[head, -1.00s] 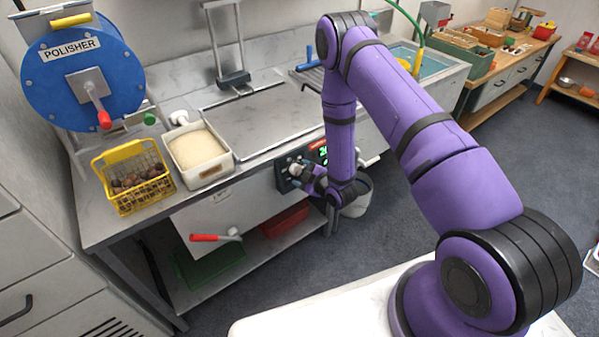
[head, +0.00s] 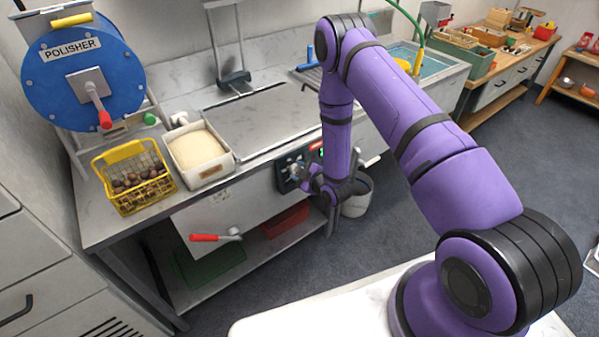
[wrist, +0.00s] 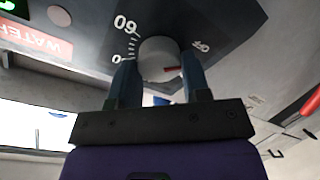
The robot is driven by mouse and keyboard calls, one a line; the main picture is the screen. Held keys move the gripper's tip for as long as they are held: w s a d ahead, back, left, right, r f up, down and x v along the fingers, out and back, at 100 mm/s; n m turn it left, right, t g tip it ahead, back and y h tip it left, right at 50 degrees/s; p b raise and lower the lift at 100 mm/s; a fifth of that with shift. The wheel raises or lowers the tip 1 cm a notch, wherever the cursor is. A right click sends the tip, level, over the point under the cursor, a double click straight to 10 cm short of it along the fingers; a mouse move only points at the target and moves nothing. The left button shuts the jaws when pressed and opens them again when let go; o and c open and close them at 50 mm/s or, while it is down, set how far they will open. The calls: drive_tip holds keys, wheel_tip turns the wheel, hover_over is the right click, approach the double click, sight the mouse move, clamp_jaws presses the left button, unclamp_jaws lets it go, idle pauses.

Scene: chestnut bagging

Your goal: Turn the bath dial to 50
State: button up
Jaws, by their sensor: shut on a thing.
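The bath dial (wrist: 157,54) is a pale round knob with a red pointer mark, on a dark panel (wrist: 215,22) in the wrist view. The red mark points right. My gripper (wrist: 160,72) has one finger on each side of the dial and is shut on it. In the head view my gripper (head: 303,174) reaches the panel on the counter front, and my arm partly covers the green display (head: 322,152).
A red-handled lever (head: 210,237) projects from the counter front to the left. A grey bucket (head: 356,199) stands behind my wrist. A yellow basket (head: 130,200) and a white bin (head: 212,176) stand on the counter.

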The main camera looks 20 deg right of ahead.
drive_tip(key=shift+m, duration=0.4)
drive_tip(key=m, duration=0.3)
drive_tip(key=shift+d+m, duration=0.1)
drive_tip(key=shift+m, duration=0.3)
drive_tip(key=m, duration=0.4)
drive_tip(key=shift+m+t, duration=0.3)
drive_tip(key=shift+m, duration=0.1)
drive_tip(key=m, duration=0.4)
drive_tip(key=shift+m+h, duration=0.3)
drive_tip(key=shift+m, duration=0.1)
drive_tip(key=m, duration=0.4)
drive_tip(key=shift+m, duration=0.3)
drive_tip(key=shift+s+f+m+h, duration=0.1)
drive_tip(key=shift+m+h, duration=0.15)
drive_tip(key=shift+m, duration=4.2)
drive_tip(key=shift+f+m+h, duration=0.1)
drive_tip(key=shift+m+h, duration=0.15)
drive_tip(key=shift+m, duration=4.2)
